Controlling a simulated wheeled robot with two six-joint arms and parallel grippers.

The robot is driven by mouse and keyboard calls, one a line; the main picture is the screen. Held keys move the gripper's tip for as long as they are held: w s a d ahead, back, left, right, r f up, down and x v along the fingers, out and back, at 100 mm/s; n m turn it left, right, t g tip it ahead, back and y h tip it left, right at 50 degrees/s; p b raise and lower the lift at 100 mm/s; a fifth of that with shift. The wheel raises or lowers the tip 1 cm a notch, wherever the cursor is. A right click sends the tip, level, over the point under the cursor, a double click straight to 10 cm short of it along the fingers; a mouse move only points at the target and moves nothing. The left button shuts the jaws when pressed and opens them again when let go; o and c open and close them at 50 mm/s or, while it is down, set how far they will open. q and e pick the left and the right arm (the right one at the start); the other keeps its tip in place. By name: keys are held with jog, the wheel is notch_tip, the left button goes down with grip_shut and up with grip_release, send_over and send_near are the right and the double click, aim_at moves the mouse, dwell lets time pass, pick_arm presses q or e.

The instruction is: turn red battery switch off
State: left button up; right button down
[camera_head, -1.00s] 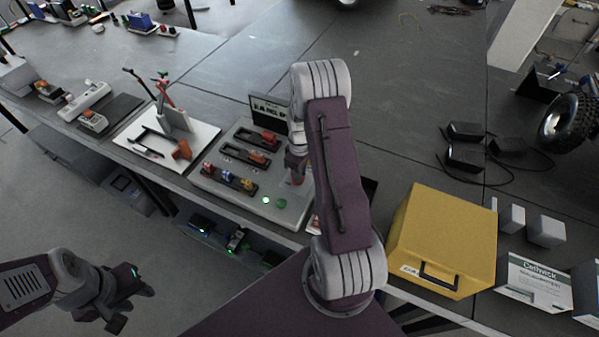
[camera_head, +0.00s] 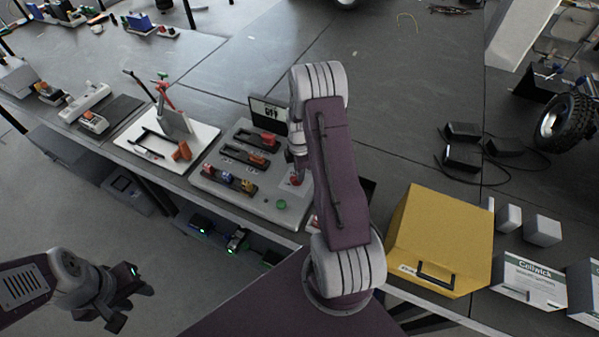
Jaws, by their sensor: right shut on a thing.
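The grey switch panel (camera_head: 240,200) lies on the bench, left of my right arm. The red battery switch (camera_head: 296,181) shows as a small red knob on a pale plate near the panel's right end. My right gripper (camera_head: 297,174) points down at this knob and is shut on it; its fingertips are mostly hidden by my arm. A small round lamp (camera_head: 265,202) on the panel looks dark. A green button (camera_head: 281,204) sits beside it. My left gripper (camera_head: 134,305) hangs low at the left, away from the panel, with fingers apart and empty.
A yellow case (camera_head: 440,235) stands right of my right arm. A white board with tools (camera_head: 150,125) lies to the left.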

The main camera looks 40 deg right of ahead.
jog(key=shift+w+n, duration=0.1)
jog(key=shift+n, duration=0.3)
jog(key=c, duration=1.4)
grip_release()
notch_tip(320, 180, up, 9)
jog(key=shift+b, duration=0.3)
jog(key=shift+r, duration=0.1)
